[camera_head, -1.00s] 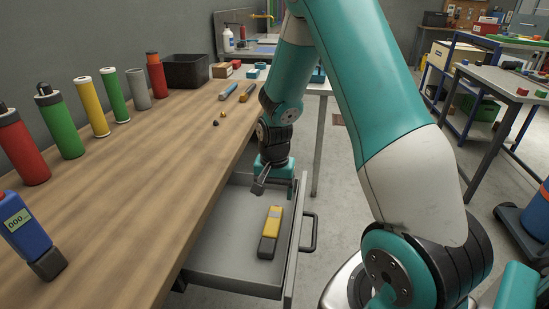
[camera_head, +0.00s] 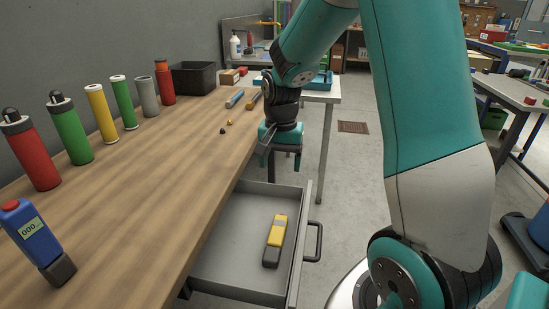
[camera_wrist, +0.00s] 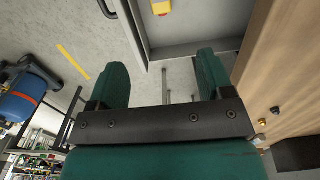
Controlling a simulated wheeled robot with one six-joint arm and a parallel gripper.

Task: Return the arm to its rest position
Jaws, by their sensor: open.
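My gripper (camera_head: 283,160) hangs at the far end of the open drawer, beside the bench edge and above the drawer's rim. Its two teal fingers are apart with nothing between them, as the wrist view (camera_wrist: 165,88) also shows. The grey drawer (camera_head: 228,245) is pulled out from under the wooden bench. A yellow and dark grey tool (camera_head: 275,240) lies in it, apart from my gripper. The yellow end of this tool also shows at the top of the wrist view (camera_wrist: 161,7).
The bench (camera_head: 150,190) carries several upright cylinders, a blue device (camera_head: 35,240) with a display at the near left, and a black bin (camera_head: 193,78) at the back. Small parts lie near its right edge. The drawer handle (camera_head: 314,241) juts out to the right over clear floor.

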